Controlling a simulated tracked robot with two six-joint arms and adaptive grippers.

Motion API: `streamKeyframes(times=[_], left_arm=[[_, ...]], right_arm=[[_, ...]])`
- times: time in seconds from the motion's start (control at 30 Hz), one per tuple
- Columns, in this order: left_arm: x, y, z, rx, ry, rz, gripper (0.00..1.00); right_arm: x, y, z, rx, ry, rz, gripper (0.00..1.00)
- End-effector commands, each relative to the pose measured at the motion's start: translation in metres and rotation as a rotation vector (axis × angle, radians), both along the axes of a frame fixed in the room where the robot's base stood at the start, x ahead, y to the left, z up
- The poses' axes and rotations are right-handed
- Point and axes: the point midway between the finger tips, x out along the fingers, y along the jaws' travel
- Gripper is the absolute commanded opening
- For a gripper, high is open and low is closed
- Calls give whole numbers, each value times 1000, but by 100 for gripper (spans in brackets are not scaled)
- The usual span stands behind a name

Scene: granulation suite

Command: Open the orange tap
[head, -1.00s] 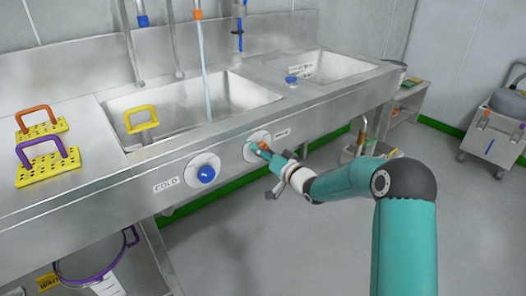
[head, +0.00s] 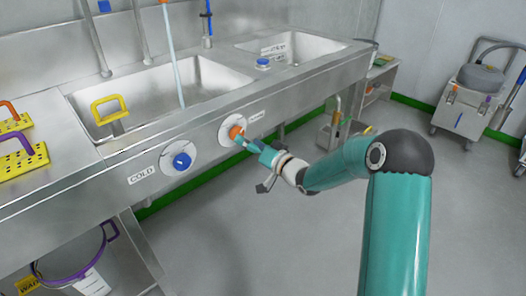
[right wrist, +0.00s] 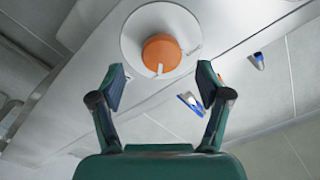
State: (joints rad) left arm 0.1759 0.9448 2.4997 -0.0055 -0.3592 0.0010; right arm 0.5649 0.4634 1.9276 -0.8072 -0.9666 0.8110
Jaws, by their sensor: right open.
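The orange tap (head: 236,131) is a round knob on a white disc on the front panel of the steel sink unit. In the right wrist view the orange tap (right wrist: 161,52) sits just beyond the fingertips, roughly centred between them, with a small white mark at its lower edge. My right gripper (head: 244,141) is in front of the tap and partly covers it in the head view. In the right wrist view the right gripper (right wrist: 161,82) is open, with nothing between its fingers. My left gripper is not in view.
A blue tap (head: 182,161) labelled COLD is left of the orange one on the same panel. A bucket (head: 78,258) is below the counter. A wheeled cart (head: 470,98) stands at the far right; open floor lies between.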

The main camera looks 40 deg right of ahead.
Motion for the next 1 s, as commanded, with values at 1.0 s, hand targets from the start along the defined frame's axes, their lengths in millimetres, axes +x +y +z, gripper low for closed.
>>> streamKeyframes(times=[1.0], left_arm=[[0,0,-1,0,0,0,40]], right_arm=[[-65,-3,0,1,-1,4,76]])
